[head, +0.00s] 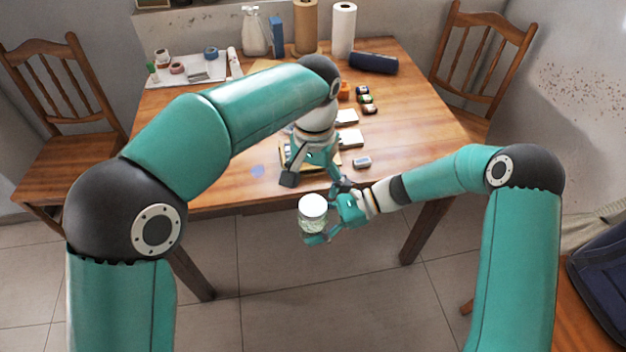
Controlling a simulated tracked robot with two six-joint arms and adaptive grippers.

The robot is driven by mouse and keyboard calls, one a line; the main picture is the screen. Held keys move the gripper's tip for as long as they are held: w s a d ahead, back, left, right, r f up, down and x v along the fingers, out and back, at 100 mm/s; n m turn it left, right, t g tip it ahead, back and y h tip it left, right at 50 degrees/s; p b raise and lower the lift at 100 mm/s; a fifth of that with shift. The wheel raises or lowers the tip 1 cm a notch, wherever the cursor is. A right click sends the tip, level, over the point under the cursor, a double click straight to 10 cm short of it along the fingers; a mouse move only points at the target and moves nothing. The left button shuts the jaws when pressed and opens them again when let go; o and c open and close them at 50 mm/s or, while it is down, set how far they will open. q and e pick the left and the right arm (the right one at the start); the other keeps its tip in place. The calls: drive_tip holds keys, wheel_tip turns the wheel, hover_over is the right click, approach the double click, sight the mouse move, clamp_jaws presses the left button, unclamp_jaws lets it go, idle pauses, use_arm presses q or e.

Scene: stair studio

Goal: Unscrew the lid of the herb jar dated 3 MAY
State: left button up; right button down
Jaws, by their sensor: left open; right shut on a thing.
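A glass jar (311,222) with a white lid (313,204) and pale greenish contents is in the head view, in front of the table's near edge. My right gripper (322,214) is shut on the jar from the right and holds it upright in the air over the floor. The lid sits on the jar. I cannot read any date on it. My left gripper (314,180) is open, pointing down just above and behind the lid, near the table's front edge. It looks empty and apart from the lid.
The wooden table (225,165) holds a paper roll (343,30), a dark blue roll (373,63), small dark jars (364,99), white pads (350,138), an eraser-like block (362,162) and a tray with tapes (185,70). Chairs stand left and right. The table's front left is mostly clear.

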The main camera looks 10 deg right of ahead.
sight(313, 205)
use_arm(q)
drive_tip(key=m, duration=0.4)
drive_tip(key=shift+s+r+m, duration=0.15)
drive_tip(key=shift+r+m, duration=0.2)
drive_tip(key=shift+m, duration=0.05)
drive_tip(key=m, duration=0.4)
drive_tip(key=shift+s+a+r, duration=0.1)
drive_tip(key=shift+s+r, duration=0.05)
drive_tip(key=shift+r, duration=0.1)
drive_tip(key=m, duration=0.4)
drive_tip(key=shift+s+r+m, duration=0.1)
drive_tip(key=shift+r+m, duration=0.2)
drive_tip(key=shift+r, duration=0.05)
drive_tip(key=m, duration=0.3)
drive_tip(key=shift+s+r, duration=0.15)
drive_tip(key=shift+r, duration=0.1)
drive_tip(key=shift+a+r+m, duration=0.1)
drive_tip(key=shift+m, duration=1.1)
drive_tip(key=shift+f+m, duration=0.25)
drive_tip(key=shift+m, duration=0.05)
wheel_tip(313, 205, down, 8)
drive_tip(key=shift+s+r, duration=0.15)
drive_tip(key=shift+r, duration=0.1)
